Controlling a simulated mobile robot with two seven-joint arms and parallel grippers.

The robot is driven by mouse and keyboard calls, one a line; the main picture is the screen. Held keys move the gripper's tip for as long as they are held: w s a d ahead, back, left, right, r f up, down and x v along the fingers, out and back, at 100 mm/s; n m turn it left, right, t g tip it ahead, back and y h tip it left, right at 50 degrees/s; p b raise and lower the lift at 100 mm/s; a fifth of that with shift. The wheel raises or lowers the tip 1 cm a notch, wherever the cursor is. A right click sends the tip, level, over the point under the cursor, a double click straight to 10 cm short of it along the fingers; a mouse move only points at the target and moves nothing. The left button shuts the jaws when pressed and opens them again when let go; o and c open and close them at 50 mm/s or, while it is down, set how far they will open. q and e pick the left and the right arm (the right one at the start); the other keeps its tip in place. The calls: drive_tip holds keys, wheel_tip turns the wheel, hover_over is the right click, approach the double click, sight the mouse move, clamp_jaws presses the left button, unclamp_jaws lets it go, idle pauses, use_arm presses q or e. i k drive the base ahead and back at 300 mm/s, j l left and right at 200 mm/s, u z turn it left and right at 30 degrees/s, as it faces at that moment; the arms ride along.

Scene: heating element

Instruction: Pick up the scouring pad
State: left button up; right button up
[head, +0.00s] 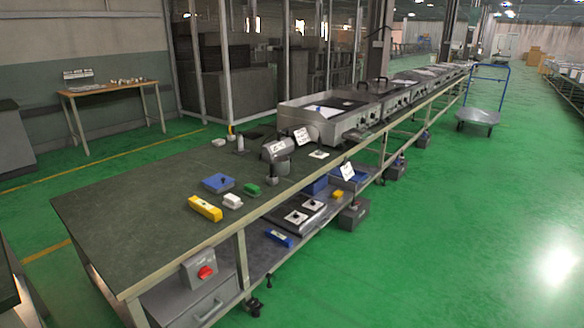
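A small green block (251,189), which looks like the scouring pad, lies on the dark top of the long workbench (130,210) in the head view. It is near the bench's right-hand edge, between a blue flat item and a grey device. It looks free, with nothing on top of it. Neither of my grippers shows in this view.
Close around the green block are a blue item (218,183), a white block (232,201), a yellow bar (205,208) and a grey device (277,151). The left bench top is clear. Green floor (400,240) is open on the right; a blue-handled trolley (480,117) stands farther back.

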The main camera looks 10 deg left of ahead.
sight(251, 191)
drive_tip(key=i, duration=1.6)
